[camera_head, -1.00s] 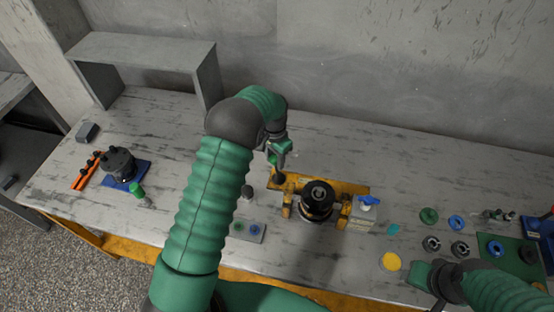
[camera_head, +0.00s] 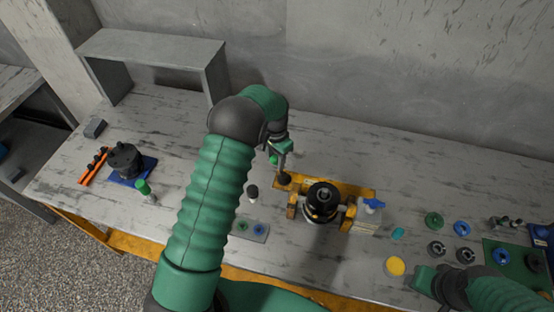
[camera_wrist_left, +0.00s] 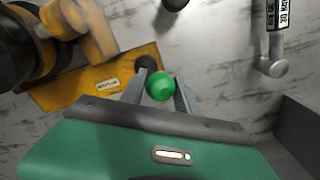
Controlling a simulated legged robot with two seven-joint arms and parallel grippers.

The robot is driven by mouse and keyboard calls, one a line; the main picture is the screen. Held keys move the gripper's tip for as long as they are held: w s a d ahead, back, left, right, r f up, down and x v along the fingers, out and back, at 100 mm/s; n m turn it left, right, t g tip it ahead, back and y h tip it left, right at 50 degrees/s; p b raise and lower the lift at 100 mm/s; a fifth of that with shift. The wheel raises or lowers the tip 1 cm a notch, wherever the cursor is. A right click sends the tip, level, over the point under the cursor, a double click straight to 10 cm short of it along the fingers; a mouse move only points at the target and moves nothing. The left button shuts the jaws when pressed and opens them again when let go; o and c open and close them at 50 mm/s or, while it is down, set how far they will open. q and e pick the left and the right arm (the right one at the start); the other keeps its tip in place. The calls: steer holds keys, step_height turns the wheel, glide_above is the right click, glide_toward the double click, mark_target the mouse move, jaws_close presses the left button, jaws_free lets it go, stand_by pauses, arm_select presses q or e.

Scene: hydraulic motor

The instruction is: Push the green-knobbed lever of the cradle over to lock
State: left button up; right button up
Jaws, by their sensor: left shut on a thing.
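The yellow cradle (camera_head: 350,190) stands on the bench with a dark round motor part (camera_head: 322,197) in it. The cradle's yellow plate also shows in the left wrist view (camera_wrist_left: 75,86). The lever's green knob (camera_head: 273,159) is at the cradle's left end. In the left wrist view, the knob (camera_wrist_left: 160,86) sits between my finger tips, beside the end of the yellow plate. My left gripper (camera_head: 281,165) is shut on the knob; the lever's shaft is mostly hidden. My right gripper (camera_head: 424,280) is low at the right, and its fingers are not clear.
A blue-handled block (camera_head: 370,213) adjoins the cradle's right side. Several rings and discs lie at the right, with a yellow disc (camera_head: 395,266). A black motor (camera_head: 126,161) is at the left. A grey shelf (camera_head: 150,48) stands at the back left. The bench behind the cradle is clear.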

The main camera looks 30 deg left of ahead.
arm_select(q)
steer(key=shift+s+a+f, duration=0.2)
steer(key=shift+a+f, duration=0.1)
steer(key=shift+a, duration=0.5)
steer(key=shift+o, duration=0.4)
steer(key=shift+s+a+f, duration=0.2)
steer(key=shift+a+f, duration=0.15)
steer(key=shift+a, duration=0.1)
steer(key=shift+s, duration=0.1)
steer(key=o, duration=0.7)
steer(key=shift+c, duration=0.2)
steer(key=shift+o, duration=0.5)
steer(key=shift+a, duration=0.25)
steer(key=shift+w+d, duration=0.2)
steer(key=shift+d, duration=0.05)
